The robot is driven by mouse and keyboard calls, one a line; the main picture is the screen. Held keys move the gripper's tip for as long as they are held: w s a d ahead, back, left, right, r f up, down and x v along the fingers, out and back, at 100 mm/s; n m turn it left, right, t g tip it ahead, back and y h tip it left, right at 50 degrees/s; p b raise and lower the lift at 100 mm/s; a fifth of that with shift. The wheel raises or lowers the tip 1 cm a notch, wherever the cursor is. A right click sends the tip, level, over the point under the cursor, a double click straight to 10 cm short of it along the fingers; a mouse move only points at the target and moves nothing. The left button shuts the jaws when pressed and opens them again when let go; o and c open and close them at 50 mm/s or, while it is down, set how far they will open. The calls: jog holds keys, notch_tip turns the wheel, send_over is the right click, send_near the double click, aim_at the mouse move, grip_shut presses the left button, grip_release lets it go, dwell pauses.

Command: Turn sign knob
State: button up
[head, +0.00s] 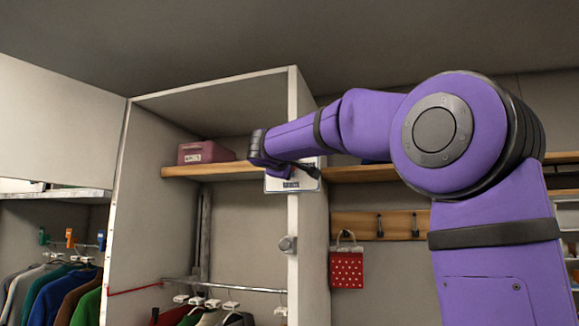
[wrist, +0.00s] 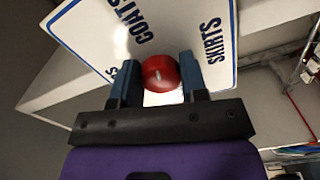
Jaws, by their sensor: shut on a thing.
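The sign (wrist: 205,40) is a white plate with a blue border and the words COATS and SKIRTS. It sits tilted in the wrist view. A round red knob (wrist: 161,73) with a pale mark stands in front of it. My gripper (wrist: 160,82) has its two dark fingers on either side of the knob and is shut on it. In the head view the sign (head: 292,180) is on the front edge of the closet's upright panel, partly hidden by my gripper (head: 300,178). The knob is hidden there.
A wooden shelf (head: 215,171) with a pink box (head: 205,152) is left of the sign. A grey round fixture (head: 287,244) is on the panel below. A red dotted bag (head: 346,269) hangs at right. Clothes hang on rails at lower left.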

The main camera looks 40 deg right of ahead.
jog(key=shift+w+a+f+m, duration=0.1)
jog(key=shift+f+m, duration=0.05)
jog(key=shift+m, duration=3.5)
jog(key=shift+w+f+m, duration=0.1)
jog(key=shift+f+m, duration=0.05)
jog(key=shift+m, duration=3.5)
jog(key=o, duration=0.9)
jog(key=shift+r, duration=0.1)
jog(key=shift+s+a, duration=0.1)
jog(key=v, duration=1)
jog(key=shift+s+a, duration=0.25)
